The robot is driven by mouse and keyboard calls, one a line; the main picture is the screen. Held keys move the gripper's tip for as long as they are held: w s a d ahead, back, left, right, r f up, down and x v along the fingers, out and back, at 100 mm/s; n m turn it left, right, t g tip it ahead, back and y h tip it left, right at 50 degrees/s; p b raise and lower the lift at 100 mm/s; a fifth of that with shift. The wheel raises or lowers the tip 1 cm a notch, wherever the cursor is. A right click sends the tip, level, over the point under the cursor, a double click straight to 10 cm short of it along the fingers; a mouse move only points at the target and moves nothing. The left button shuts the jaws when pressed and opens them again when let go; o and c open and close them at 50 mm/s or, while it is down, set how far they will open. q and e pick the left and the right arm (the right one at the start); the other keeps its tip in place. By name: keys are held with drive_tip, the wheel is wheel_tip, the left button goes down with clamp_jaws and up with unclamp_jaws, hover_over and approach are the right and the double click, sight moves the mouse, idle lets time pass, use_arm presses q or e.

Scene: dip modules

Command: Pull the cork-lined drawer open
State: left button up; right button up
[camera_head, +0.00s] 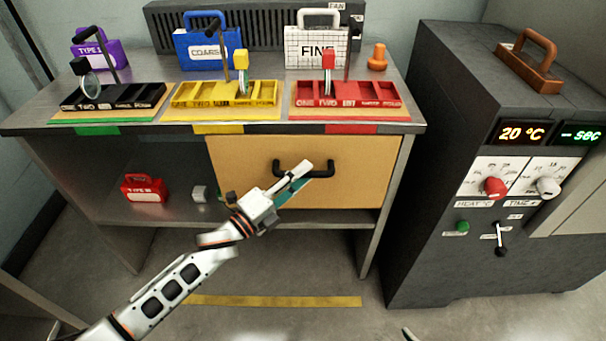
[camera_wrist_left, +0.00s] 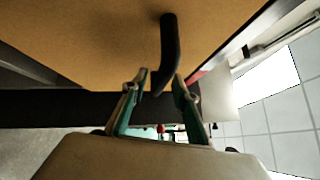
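The drawer with a tan front (camera_head: 240,165) sits under the right part of the bench and looks closed. Its black bar handle (camera_head: 320,171) is at the middle of the front. In the left wrist view the handle (camera_wrist_left: 170,45) reaches down from the tan front (camera_wrist_left: 80,40). My left gripper (camera_head: 298,180) is at the handle, with its fingers apart. In the left wrist view the open fingers (camera_wrist_left: 160,92) stand on either side of the handle's near part; contact is unclear. The drawer's inside is hidden. A small pale tip at the head view's bottom edge may be my right gripper (camera_head: 409,334).
Black, yellow and red trays (camera_head: 350,100) line the bench top. A red case (camera_head: 144,188) and a small grey block (camera_head: 199,193) sit on the open shelf at left. A dark oven cabinet (camera_head: 430,180) stands at right. The floor before the drawer has a yellow strip (camera_head: 270,301).

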use_arm(q)
drive_tip(key=shift+w+d, duration=0.2)
drive_tip(key=shift+d, duration=0.05)
use_arm(e)
drive_tip(key=shift+w+r, duration=0.2)
drive_tip(key=shift+r, duration=0.15)
